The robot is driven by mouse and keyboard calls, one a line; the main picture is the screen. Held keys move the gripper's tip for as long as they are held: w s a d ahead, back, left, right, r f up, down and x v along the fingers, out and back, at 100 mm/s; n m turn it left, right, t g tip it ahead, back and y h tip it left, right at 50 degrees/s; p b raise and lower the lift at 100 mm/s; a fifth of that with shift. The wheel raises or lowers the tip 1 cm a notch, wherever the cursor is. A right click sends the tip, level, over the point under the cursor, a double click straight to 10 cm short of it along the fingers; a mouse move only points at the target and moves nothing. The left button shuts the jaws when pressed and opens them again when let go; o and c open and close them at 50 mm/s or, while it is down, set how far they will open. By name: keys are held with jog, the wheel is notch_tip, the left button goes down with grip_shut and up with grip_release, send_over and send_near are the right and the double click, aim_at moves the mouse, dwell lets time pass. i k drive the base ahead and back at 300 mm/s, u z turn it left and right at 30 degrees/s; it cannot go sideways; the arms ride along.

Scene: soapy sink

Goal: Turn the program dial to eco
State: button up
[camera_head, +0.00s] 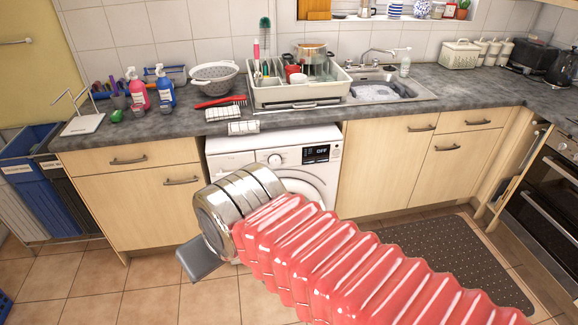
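A white front-loading washing machine (228,163) stands under the counter. Its round program dial (275,160) is on the upper front panel, left of a dark display (316,154) that seems to read "OFF". The markings around the dial are too small to read. My red ribbed arm reaches in from the lower right and covers much of the machine's lower front and door. My gripper (200,262) points down and left, in front of the machine in the picture and apart from the dial. Only a grey finger part shows, so its opening is hidden.
The counter (180,122) holds a pink bottle (138,91), a blue bottle (165,90), a colander (214,78) and a dish rack (297,95). A striped cloth (243,128) hangs over the counter edge above the machine.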

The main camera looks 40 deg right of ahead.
aim_at(275, 161)
jog(key=u, duration=0.05)
jog(key=i, duration=1)
jog(key=z, duration=0.1)
